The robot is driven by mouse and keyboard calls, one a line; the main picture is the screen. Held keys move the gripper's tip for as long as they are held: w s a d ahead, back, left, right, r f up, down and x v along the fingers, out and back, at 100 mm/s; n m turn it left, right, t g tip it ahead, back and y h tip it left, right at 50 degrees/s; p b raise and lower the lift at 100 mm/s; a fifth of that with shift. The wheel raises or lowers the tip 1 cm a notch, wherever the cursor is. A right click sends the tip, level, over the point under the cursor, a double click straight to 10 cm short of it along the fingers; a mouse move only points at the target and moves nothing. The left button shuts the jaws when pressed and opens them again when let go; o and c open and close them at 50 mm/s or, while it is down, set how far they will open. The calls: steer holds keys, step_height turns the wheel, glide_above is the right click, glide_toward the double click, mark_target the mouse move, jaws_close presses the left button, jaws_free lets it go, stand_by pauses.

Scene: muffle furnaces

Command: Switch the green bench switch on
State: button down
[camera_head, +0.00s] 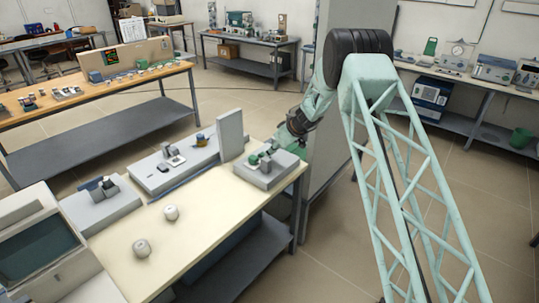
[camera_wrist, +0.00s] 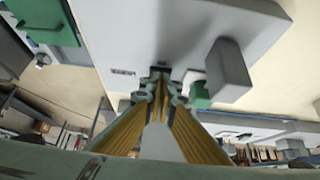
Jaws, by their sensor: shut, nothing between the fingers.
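A grey box (camera_head: 262,174) with small green and grey parts on its top stands at the right end of the cream bench. One green part (camera_head: 254,160) shows there; I take it for the green bench switch, but it is too small to tell its position. In the wrist view, a green piece (camera_wrist: 200,96) shows just right of my fingertips, partly behind a grey block (camera_wrist: 228,72). My gripper (camera_wrist: 160,74) is shut and empty, its tips close to the grey box face; contact cannot be told.
The cream bench (camera_head: 205,215) also carries a flat grey unit (camera_head: 150,180), an upright grey panel (camera_head: 230,134), two small white cups (camera_head: 141,248) and (camera_head: 171,212), and a monitor-like unit (camera_head: 40,250). A wooden-topped bench (camera_head: 100,82) stands behind. Open floor lies between benches.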

steer(key=shift+r+b, duration=0.35)
steer(key=shift+r, duration=0.5)
steer(key=shift+d+r+b, duration=0.15)
steer(key=shift+r+b, duration=0.25)
steer(key=shift+r, duration=0.55)
steer(key=shift+s+d+r, duration=0.1)
steer(key=shift+s+r, duration=0.05)
steer(key=shift+r, duration=0.75)
steer(key=s+d+r, duration=0.4)
steer(key=d+r, duration=0.2)
steer(key=shift+s+d+b, duration=0.2)
steer(key=shift+s+b, duration=0.1)
steer(key=shift+s, duration=0.05)
steer(key=shift+r, duration=0.1)
